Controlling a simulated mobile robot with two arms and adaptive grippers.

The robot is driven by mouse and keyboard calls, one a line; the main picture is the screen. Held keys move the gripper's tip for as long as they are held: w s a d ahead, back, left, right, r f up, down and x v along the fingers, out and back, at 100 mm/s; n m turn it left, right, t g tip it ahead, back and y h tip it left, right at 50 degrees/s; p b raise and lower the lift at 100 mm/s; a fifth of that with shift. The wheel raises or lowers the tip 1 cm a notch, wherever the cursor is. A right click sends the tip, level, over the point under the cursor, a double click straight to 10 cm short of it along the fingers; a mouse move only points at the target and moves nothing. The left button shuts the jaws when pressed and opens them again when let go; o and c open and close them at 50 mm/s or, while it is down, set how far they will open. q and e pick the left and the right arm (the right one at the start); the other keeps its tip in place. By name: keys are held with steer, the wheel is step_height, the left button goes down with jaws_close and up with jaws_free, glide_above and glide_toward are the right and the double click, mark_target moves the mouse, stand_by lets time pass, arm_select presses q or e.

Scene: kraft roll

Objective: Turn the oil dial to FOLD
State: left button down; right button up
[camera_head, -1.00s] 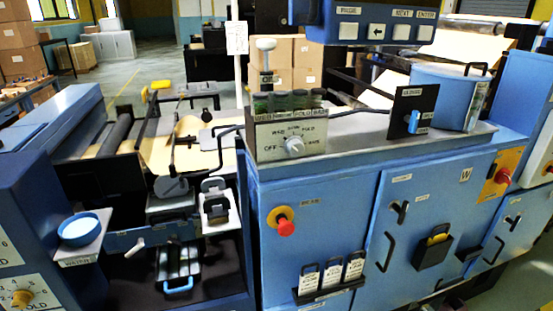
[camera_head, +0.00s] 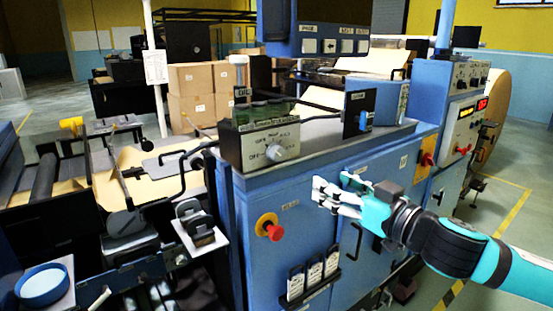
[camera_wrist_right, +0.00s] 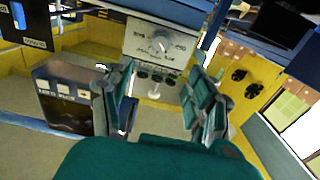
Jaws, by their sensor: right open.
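The oil dial (camera_head: 275,152) is a pale round knob on the front of a grey labelled panel (camera_head: 254,146), on top of the blue cabinet. Labels ring the knob, with OFF at its left; I cannot tell where it points. My right gripper (camera_head: 326,190) is open and empty, in front of the cabinet, below and to the right of the dial and apart from it. In the right wrist view the open fingers (camera_wrist_right: 160,82) frame a gap, with the dial (camera_wrist_right: 160,42) beyond it on its panel, seen upside down. My left gripper is not in view.
A red stop button (camera_head: 270,228) projects from the cabinet front (camera_head: 300,222) below the dial panel. A black plate with a blue switch (camera_head: 363,118) stands right of the dial. A blue control box (camera_head: 330,40) hangs above.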

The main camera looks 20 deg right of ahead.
mark_target(280, 156)
steer(key=p+x, duration=0.6)
steer(key=x, duration=0.9)
steer(key=shift+w+a+p, duration=0.1)
steer(key=shift+w+p, duration=0.15)
steer(key=shift+p, duration=0.05)
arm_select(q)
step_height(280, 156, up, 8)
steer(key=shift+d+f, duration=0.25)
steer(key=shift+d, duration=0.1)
arm_select(e)
steer(key=shift+w+a+f, duration=0.1)
steer(key=shift+w+a, duration=0.15)
steer(key=shift+w, duration=0.4)
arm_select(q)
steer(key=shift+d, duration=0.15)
arm_select(e)
steer(key=shift+c, duration=0.4)
steer(key=shift+c, duration=1)
steer(key=c, duration=0.9)
steer(key=shift+o, duration=0.2)
